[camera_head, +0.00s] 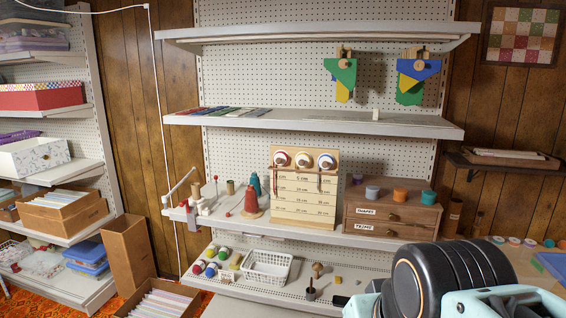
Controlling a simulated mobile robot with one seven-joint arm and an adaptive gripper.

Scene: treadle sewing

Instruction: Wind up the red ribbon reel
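A wooden board (304,205) printed with cm lengths stands upright on the middle shelf. Three round reels with pale faces and small wooden knobs sit in a row along its top. The left reel (281,159) shows a red rim and looks like the red ribbon reel. The right reel (326,161) has a blue rim; the middle reel (303,160) has a rim whose colour is hard to tell. My arm fills the lower right corner, below and right of the board. My gripper's fingers are not in view.
A wooden drawer box (391,213) with coloured tubs stands right of the board. Red and teal cones (250,202) and a white sewing-machine-like device (192,204) stand left. A white basket (267,266) sits on the shelf below. The space before the board looks clear.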

